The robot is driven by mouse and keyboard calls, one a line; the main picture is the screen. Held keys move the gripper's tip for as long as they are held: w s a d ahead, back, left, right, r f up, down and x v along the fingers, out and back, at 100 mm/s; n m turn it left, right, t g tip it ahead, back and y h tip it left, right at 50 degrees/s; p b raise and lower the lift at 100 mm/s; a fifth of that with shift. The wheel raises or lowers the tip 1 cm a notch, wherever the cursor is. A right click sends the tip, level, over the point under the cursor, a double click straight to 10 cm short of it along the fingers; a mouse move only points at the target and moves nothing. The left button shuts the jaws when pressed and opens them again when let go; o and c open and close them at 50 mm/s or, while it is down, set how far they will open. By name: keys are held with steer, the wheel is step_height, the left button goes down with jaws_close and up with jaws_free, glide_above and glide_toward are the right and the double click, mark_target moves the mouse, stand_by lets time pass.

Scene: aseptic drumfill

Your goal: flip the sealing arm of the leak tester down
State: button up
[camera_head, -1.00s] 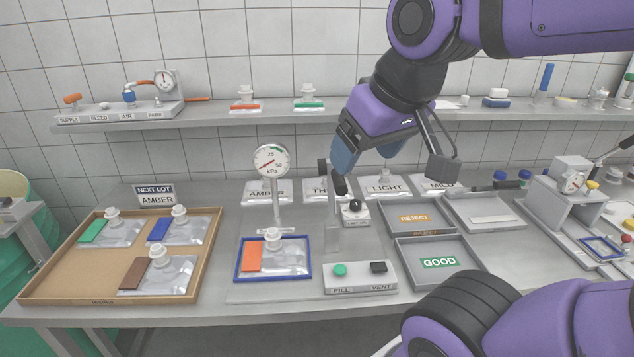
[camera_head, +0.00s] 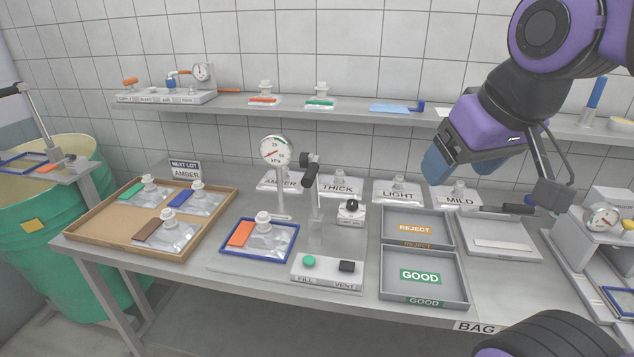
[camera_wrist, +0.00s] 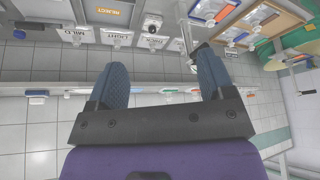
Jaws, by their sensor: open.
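The leak tester stands at the middle of the bench in the head view. It has a round kPa gauge (camera_head: 275,151) on a post, a blue-framed bed (camera_head: 284,253) and a FILL/VENT button box (camera_head: 327,272). A bag (camera_head: 266,239) with an orange label and white cap lies in the bed. The sealing arm (camera_head: 311,176), with a black grip, stands raised on its upright right of the gauge. My gripper (camera_head: 446,160) is open and empty, high above the bench and well right of the sealing arm. Its two blue fingers (camera_wrist: 162,82) show apart in the wrist view.
Grey REJECT (camera_head: 415,212) and GOOD (camera_head: 421,300) trays sit right of the tester. A brown tray (camera_head: 92,240) of several bags is at the left. A small black-knobbed unit (camera_head: 351,213) stands close right of the sealing arm. A shelf (camera_head: 370,117) crosses behind.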

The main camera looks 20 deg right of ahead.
steer(key=c, duration=0.6)
steer(key=shift+w+a+f+m, duration=0.1)
steer(key=shift+w+f+m, duration=0.1)
steer(key=shift+m, duration=0.1)
steer(key=c, duration=0.4)
steer(key=w+f+m+g+y, duration=0.1)
steer(key=m, duration=0.1)
steer(key=w+a+f+m+g+y, duration=0.1)
steer(key=w+m+y, duration=0.1)
steer(key=w+a+f+m+g+y, duration=0.1)
steer(key=w, duration=0.1)
steer(key=shift+a+f+m+g+y, duration=0.2)
steer(key=shift+f+m+g+y, duration=0.1)
steer(key=shift+f+m+y, duration=0.1)
jaws_close()
steer(key=w+d+f+m+t+y, duration=0.3)
steer(key=w+d+f+m+y, duration=0.1)
steer(key=w+m, duration=0.4)
steer(key=w+d+f+m+t+y, duration=0.3)
steer(key=w+f+m+y, duration=0.1)
steer(key=w+m, duration=0.5)
steer(key=shift+w+d+f+m, duration=0.25)
steer(key=shift+w+d+m, duration=0.1)
steer(key=shift+w, duration=0.55)
